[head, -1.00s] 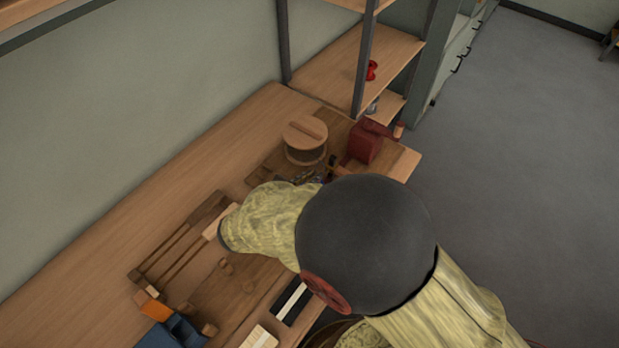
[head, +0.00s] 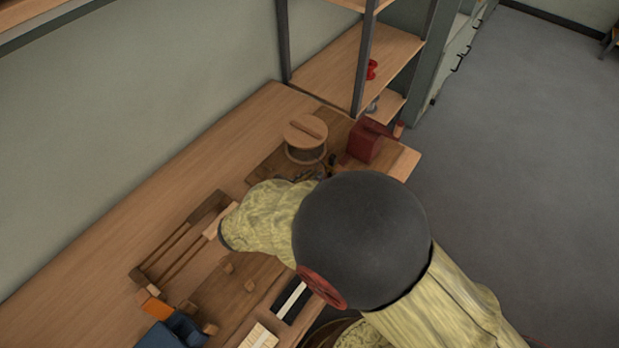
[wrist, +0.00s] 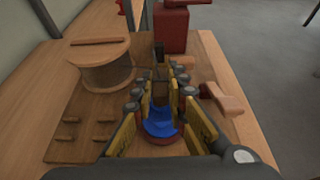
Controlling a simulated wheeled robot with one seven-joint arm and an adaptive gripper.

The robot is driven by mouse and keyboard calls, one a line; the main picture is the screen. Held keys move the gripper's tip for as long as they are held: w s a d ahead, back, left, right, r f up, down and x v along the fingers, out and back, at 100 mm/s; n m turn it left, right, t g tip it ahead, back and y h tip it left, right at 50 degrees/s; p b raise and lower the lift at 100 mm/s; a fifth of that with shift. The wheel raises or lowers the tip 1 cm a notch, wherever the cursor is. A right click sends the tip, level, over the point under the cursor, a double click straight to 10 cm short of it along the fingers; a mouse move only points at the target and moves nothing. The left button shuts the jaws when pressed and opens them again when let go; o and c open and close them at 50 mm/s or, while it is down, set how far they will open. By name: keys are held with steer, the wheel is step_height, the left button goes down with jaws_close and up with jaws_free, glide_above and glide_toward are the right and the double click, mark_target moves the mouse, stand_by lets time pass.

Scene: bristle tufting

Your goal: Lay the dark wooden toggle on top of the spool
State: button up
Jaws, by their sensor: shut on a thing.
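The spool (head: 304,152) is a round, pale wooden drum standing upright at the far end of the bench. It also shows at the upper left in the wrist view (wrist: 107,72). A brown wooden bar (wrist: 100,41) lies flat across its top. My gripper (wrist: 161,82) is to the right of the spool and apart from it. Its fingers are closed on a dark brown piece (wrist: 160,92), which looks like the dark wooden toggle, though it is small and partly hidden by the fingers. In the head view my arm hides most of the gripper.
A red crank device (head: 366,144) stands right of the spool. A board with small pegs (wrist: 85,135) lies in front of it. A slotted wooden rack (head: 180,243), an orange block (head: 155,308) and a blue bin (head: 172,332) are nearer. Shelving (head: 370,60) rises behind.

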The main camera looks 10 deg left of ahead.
steer(key=shift+f, duration=0.2)
steer(key=shift+f, duration=0.35)
steer(key=shift+f+b, duration=0.2)
steer(key=shift+b, duration=0.1)
steer(key=o, duration=0.9)
steer(key=v, duration=1.2)
